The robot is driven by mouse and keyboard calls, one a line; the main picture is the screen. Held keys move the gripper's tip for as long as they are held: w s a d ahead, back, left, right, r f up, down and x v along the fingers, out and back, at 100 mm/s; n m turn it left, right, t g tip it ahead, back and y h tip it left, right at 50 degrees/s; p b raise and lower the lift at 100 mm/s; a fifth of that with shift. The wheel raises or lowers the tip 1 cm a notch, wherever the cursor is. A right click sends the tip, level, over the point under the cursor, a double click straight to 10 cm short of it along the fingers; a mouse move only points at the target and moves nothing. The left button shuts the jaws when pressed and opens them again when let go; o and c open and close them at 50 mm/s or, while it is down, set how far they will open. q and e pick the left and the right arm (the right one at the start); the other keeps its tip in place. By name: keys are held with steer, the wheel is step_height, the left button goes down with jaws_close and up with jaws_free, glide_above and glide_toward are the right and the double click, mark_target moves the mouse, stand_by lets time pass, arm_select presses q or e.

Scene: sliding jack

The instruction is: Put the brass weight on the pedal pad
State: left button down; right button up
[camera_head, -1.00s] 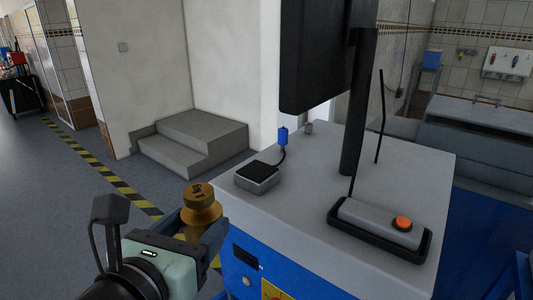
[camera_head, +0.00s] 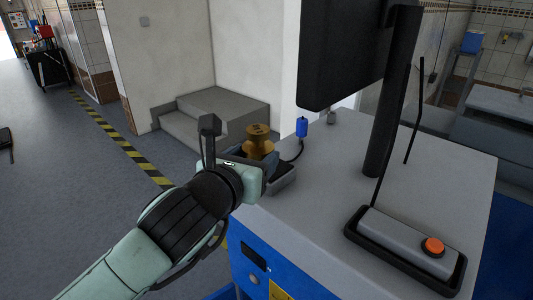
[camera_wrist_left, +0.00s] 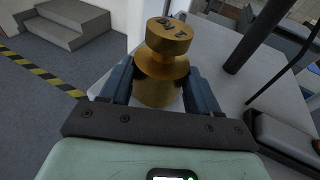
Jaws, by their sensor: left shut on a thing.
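The brass weight (camera_head: 259,143) is upright between the fingers of my left gripper (camera_head: 258,160), which is shut on it. In the left wrist view the brass weight (camera_wrist_left: 164,62) shows its marked top, and the blue fingers of my left gripper (camera_wrist_left: 163,85) hold it from both sides. The pedal pad (camera_head: 284,178) is at the near left corner of the grey bench top, mostly hidden behind my gripper. The weight appears over or beside the pad; I cannot tell whether they touch. My right gripper is not in view.
A blue plug-like part (camera_head: 301,127) on a cable stands just behind the pad. A black screen (camera_head: 345,50) on a post (camera_head: 390,100) rises from the bench. A black tray (camera_head: 405,262) holds a grey box with an orange button (camera_head: 433,245). The middle of the bench top is clear.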

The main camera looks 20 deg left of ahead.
mark_target(266, 139)
arm_select(q)
steer(key=w, duration=0.6)
steer(key=shift+w+a+r, duration=0.15)
steer(key=shift+a+r, duration=0.05)
steer(key=shift+d+f+b, duration=0.1)
steer(key=shift+f+b, duration=0.35)
steer(key=shift+f, duration=1.3)
steer(key=shift+w, duration=0.1)
steer(key=shift+f, duration=0.15)
steer(key=shift+c, duration=1.2)
jaws_free()
steer(key=shift+f, duration=0.2)
